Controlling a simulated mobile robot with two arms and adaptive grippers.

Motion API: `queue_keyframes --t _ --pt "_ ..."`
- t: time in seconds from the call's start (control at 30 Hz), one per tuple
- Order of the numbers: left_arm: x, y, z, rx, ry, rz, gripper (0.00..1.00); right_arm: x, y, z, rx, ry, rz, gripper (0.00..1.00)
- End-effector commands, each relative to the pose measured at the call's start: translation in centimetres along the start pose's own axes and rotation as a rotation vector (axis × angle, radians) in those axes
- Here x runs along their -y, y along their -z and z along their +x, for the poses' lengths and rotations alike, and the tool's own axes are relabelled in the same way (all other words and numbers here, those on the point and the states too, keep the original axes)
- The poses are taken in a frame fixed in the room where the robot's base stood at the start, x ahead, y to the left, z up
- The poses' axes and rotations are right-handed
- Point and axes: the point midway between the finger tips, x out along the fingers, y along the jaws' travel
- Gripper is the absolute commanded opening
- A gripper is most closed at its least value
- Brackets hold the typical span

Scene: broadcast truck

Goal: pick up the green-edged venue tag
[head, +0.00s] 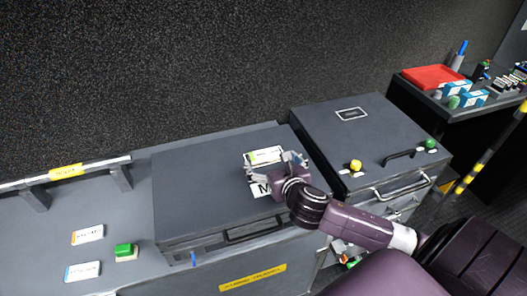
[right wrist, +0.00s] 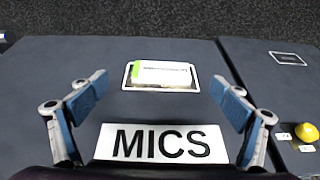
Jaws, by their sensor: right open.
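The green-edged venue tag (right wrist: 162,73) is a white piece with a green left end. It lies within a pale outlined frame on the lid of a dark grey case (right wrist: 60,65). In the head view the tag (head: 266,155) shows just beyond my right gripper (head: 277,168). My right gripper (right wrist: 159,88) is open and empty, its blue-padded fingers apart on either side, with the tag between and slightly ahead of the fingertips. A white MICS label (right wrist: 160,143) is on the lid nearer the wrist. My left gripper is out of view.
A second case (head: 335,140) with a yellow knob (head: 355,165) and a green knob (head: 431,143) stands at right. A red tray (head: 432,77) is far right.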

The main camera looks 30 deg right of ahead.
Motion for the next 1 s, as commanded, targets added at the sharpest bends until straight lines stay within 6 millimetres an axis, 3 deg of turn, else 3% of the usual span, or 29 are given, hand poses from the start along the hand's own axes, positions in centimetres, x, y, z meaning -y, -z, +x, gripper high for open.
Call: queue_keyframes --t 0.27,0.5,0.63,0.77,1.0 --pt "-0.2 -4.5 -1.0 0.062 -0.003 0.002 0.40 0.3 0.5 3.0 -0.001 0.002 0.005 0.93" --pt "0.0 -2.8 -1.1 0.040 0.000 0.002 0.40 0.3 0.7 5.6 0.000 0.000 0.004 0.93" --pt "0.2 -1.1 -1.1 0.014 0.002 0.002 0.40 0.3 0.8 5.9 -0.001 -0.001 0.002 0.93" --pt "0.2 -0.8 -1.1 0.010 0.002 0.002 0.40 0.3 0.8 5.8 -0.001 -0.001 0.002 0.93" --pt "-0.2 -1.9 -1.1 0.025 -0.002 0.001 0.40 0.3 0.8 5.8 -0.001 -0.001 0.002 0.70"
